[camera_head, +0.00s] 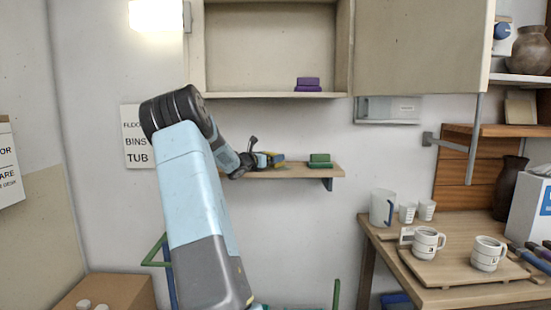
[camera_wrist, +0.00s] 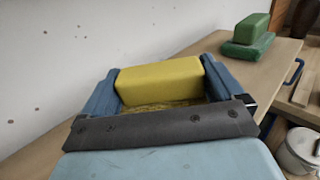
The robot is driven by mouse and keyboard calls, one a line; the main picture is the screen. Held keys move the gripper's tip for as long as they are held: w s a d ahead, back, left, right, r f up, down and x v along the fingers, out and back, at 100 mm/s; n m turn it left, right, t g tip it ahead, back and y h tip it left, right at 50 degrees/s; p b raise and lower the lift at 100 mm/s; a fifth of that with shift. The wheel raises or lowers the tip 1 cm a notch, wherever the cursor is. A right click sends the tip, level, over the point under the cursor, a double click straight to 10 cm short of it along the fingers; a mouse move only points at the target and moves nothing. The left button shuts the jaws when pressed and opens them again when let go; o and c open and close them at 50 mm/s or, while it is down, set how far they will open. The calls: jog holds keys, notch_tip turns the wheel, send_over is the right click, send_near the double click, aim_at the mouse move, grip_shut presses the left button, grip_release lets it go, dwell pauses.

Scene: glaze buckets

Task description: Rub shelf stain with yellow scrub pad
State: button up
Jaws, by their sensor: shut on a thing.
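The yellow scrub pad (camera_wrist: 160,80) sits between the two blue fingers of my gripper (camera_wrist: 160,88) in the wrist view, with a finger against each end. My gripper (camera_head: 270,160) is at the small wooden wall shelf (camera_head: 290,172) in the head view, over its left and middle part. A little yellow of the pad (camera_head: 279,158) shows at the fingertips there. A brownish, streaky stain (camera_wrist: 165,107) shows on the shelf board just on the near side of the pad, partly hidden by my gripper. I cannot tell whether the pad touches the board.
A green pad on a green base (camera_head: 320,160) stands on the shelf to the right of my gripper. A purple block (camera_head: 308,84) lies in the open cabinet above. A table (camera_head: 450,297) with mugs and a tray stands at the right.

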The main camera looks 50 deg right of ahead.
jog(key=shift+w+a+r, duration=0.1)
jog(key=shift+w+a, duration=0.7)
jog(key=shift+w, duration=0.25)
jog(key=shift+w+a, duration=0.8)
jog(key=shift+w, duration=0.2)
jog(key=shift+w+a+r, duration=0.1)
jog(key=shift+w+a, duration=0.7)
jog(key=shift+w, duration=0.25)
jog(key=shift+r, duration=3)
jog(key=shift+r, duration=0.1)
notch_tip(320, 180, up, 3)
jog(key=shift+f, duration=0.1)
